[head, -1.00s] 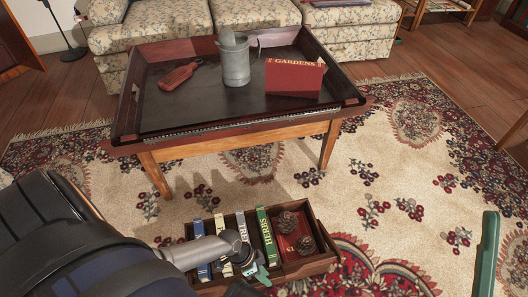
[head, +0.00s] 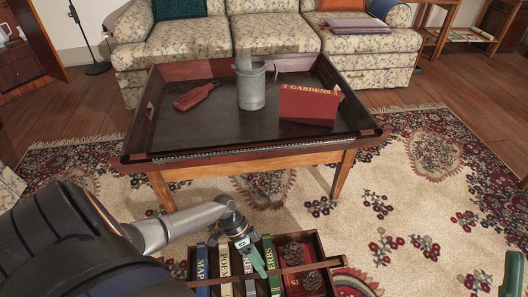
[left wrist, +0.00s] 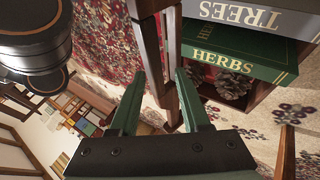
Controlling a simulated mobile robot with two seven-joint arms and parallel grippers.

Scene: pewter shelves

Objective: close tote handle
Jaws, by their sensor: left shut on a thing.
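The wooden tote (head: 322,246) stands on the rug and holds several books and two pinecones. Its handle bar (head: 283,271) crosses over the books and between the pinecones in the head view. My left gripper (head: 254,262) is shut on this bar near its middle. In the left wrist view, the green fingers (left wrist: 158,108) stand on either side of the wooden handle (left wrist: 171,72); their exact contact is hard to see. A green piece (head: 513,275) at the right edge looks like part of my right gripper; its jaws cannot be made out.
A low wooden table (head: 260,157) stands just behind the tote, bearing a grey metal jug (head: 251,90), a red book (head: 308,104) and a reddish-brown object (head: 194,96). A floral sofa (head: 265,36) is behind it. The rug is clear to the tote's right.

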